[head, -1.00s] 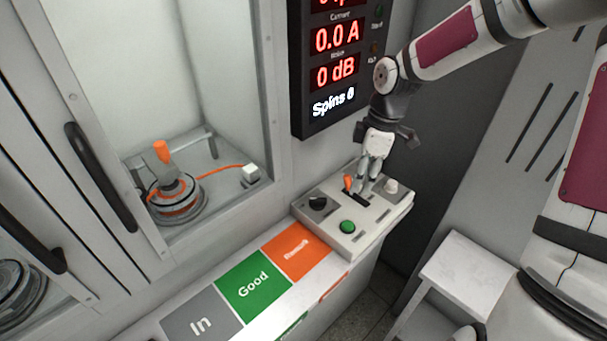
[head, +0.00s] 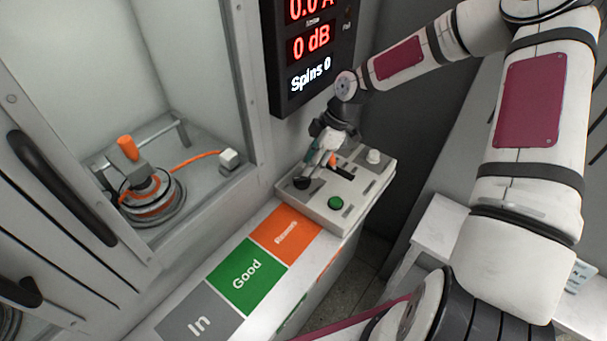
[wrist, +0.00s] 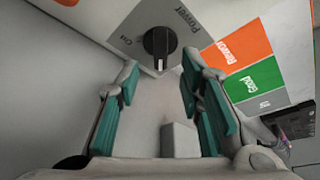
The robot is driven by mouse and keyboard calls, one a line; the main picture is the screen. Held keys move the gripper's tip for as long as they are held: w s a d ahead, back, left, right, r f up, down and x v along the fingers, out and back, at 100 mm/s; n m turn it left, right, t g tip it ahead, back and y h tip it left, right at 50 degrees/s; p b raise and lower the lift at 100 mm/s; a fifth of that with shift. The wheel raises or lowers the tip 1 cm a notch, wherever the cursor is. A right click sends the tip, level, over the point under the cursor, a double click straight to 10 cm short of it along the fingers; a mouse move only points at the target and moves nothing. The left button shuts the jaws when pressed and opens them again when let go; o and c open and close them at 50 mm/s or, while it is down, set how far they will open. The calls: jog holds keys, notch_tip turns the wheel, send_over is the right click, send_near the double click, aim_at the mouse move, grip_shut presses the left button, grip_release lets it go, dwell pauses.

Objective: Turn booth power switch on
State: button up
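The booth power switch is a black rotary knob (wrist: 160,42) on a grey plate marked "Power" in the wrist view. The word beside it at the left looks like "Off" or "On", too blurred to tell. In the head view the knob (head: 302,183) sits at the left end of the white control box (head: 313,208). My gripper (wrist: 160,82) is open, its teal-padded fingers apart with nothing between them. The knob lies just beyond the fingertips, not gripped. In the head view my gripper (head: 318,161) hovers over the box's left back part.
A display (head: 307,55) hangs above. The booth at left holds a motor (head: 150,190). Grey, green and orange pads (head: 240,275) line the front ledge.

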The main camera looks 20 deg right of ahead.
aim_at(302, 181)
jog(key=shift+x, duration=2.55)
grip_shut()
